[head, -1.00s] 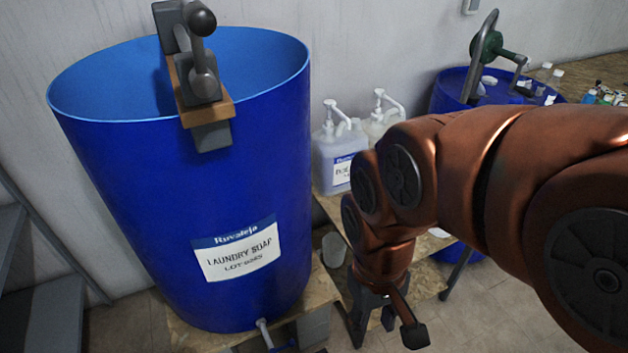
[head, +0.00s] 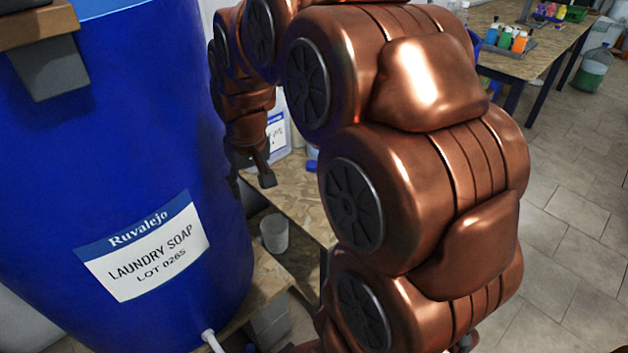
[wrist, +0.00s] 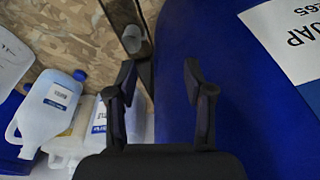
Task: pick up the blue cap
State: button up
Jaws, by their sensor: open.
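A small blue cap (head: 312,166) shows in the head view on the wooden bench side, at the edge of my arm, which hides what is around it. My gripper (head: 250,173) points down beside the blue drum, left of the cap in the head view. In the wrist view my gripper (wrist: 160,78) is open and empty, its fingers apart from the cap, which is to their left.
The big blue laundry soap drum (head: 110,150) stands close on the left, with a white spigot (head: 212,341) low down. A table (head: 545,50) with bottles is at the back right. Tiled floor on the right is open.

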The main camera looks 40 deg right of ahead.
jog(key=w+d+f+m+t+b, duration=0.1)
jog(key=w+d+f+b, duration=0.3)
jog(key=w+d+f, duration=0.15)
jog(key=m+t+h+b, duration=0.2)
jog(key=m+h+b, duration=0.15)
jog(key=b, duration=0.95)
send_near(312, 164)
jog(key=shift+w+d+f, duration=0.15)
jog(key=shift+d+f, duration=0.15)
jog(key=shift+w+d+f, duration=0.15)
jog(key=shift+d+f, duration=0.1)
jog(key=shift+b+x, duration=0.35)
jog(key=shift+x, duration=0.65)
jog(key=x, duration=0.1)
jog(key=b+x, duration=0.1)
jog(key=x, duration=0.1)
jog(key=b+x, duration=0.1)
jog(key=x, duration=0.1)
jog(key=shift+a+f, duration=0.2)
jog(key=shift+a, duration=0.1)
jog(key=shift+r, duration=0.1)
jog(key=shift+c, duration=0.4)
jog(key=shift+c, duration=1.2)
